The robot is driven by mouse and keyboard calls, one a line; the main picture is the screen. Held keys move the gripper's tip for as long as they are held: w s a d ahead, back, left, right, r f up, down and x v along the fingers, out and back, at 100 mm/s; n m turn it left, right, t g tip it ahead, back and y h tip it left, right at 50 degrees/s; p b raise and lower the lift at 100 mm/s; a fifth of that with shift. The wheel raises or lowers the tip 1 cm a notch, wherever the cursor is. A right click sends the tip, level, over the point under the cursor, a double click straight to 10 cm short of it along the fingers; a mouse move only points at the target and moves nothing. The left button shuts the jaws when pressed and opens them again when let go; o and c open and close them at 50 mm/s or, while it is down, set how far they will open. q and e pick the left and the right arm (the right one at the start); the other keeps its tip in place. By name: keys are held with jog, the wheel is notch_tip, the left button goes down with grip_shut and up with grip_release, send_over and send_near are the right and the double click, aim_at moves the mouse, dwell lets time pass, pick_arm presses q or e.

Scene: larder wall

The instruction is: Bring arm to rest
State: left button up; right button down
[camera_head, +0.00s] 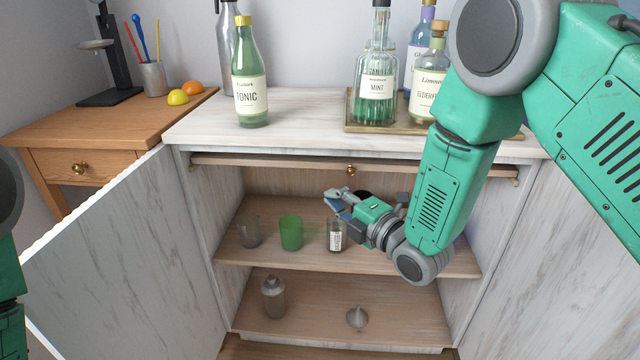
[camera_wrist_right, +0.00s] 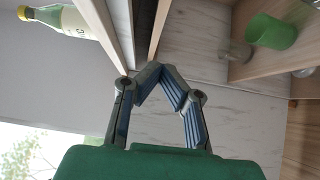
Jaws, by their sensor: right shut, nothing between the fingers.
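My right arm reaches in from the right in the head view, bent down in front of the open cabinet. Its gripper (camera_head: 338,204) is shut and empty, at the upper shelf (camera_head: 290,260), near a small labelled jar (camera_head: 335,236). I cannot tell whether it touches the jar. In the right wrist view the blue-padded fingers (camera_wrist_right: 172,95) show with nothing between them. A green cup (camera_head: 291,232) and a clear glass (camera_head: 249,231) stand left of the jar; the green cup also shows in the wrist view (camera_wrist_right: 271,31). Part of my left arm shows at the left edge; its gripper is out of view.
The cabinet doors stand open, left (camera_head: 120,255) and right (camera_head: 560,270). A shaker (camera_head: 272,297) and a funnel (camera_head: 357,318) are on the lower shelf.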

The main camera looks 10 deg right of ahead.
jog(key=s+d+f+m+g+h+p, duration=0.2)
jog(key=s+d+f+m+g+h, duration=0.1)
jog(key=s+f+m, duration=0.4)
jog(key=s+d+f+m+g+h+p, duration=0.25)
jog(key=s+f+m+g, duration=0.2)
jog(key=s+f, duration=0.35)
jog(key=s+d+f+m+g+h+p, duration=0.1)
jog(key=s+d+m+g, duration=0.1)
jog(key=s, duration=0.6)
jog(key=s+d+f+m+g, duration=0.2)
jog(key=s+m, duration=0.3)
jog(key=s, duration=0.3)
jog(key=s+d+f+m+g+h+p, duration=0.1)
jog(key=s+m+g, duration=0.3)
jog(key=s, duration=0.4)
jog(key=shift+s+d+f+h+p, duration=0.2)
jog(key=shift+d+f+h+p, duration=0.15)
jog(key=shift+d, duration=0.35)
jog(key=shift+d, duration=0.1)
